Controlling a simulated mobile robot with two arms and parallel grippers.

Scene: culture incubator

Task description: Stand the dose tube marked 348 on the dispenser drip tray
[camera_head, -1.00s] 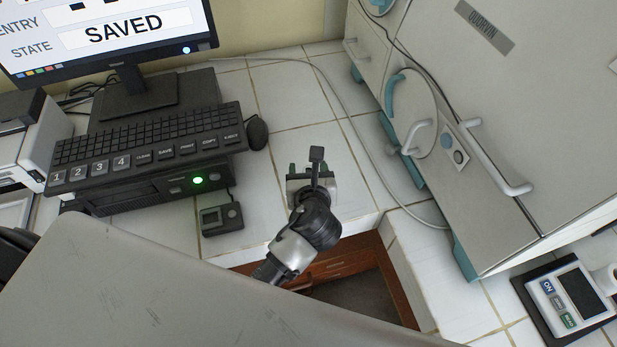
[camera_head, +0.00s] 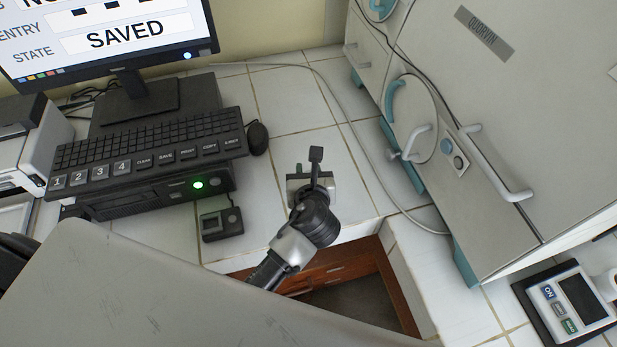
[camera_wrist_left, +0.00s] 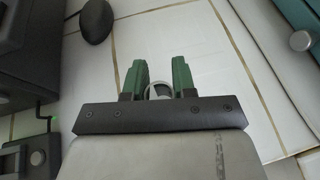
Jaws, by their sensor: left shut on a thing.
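My left gripper (camera_head: 311,178) is over the white tiled bench, right of the keyboard, with its arm coming up from below. In the left wrist view, its two green fingers (camera_wrist_left: 158,80) are shut on a small pale, round-edged thing (camera_wrist_left: 158,91), probably the dose tube. Only its rim shows between the fingers, and no 348 marking can be read. I cannot make out the dispenser drip tray in either view. My right gripper is not in view.
A keyboard (camera_head: 150,150) and monitor (camera_head: 110,40) stand at left, with a mouse (camera_head: 258,138) and a small dark box (camera_head: 221,223) nearby. A large grey incubator (camera_head: 480,110) fills the right. A keypad device (camera_head: 570,300) is lower right. Bench tiles around the gripper are clear.

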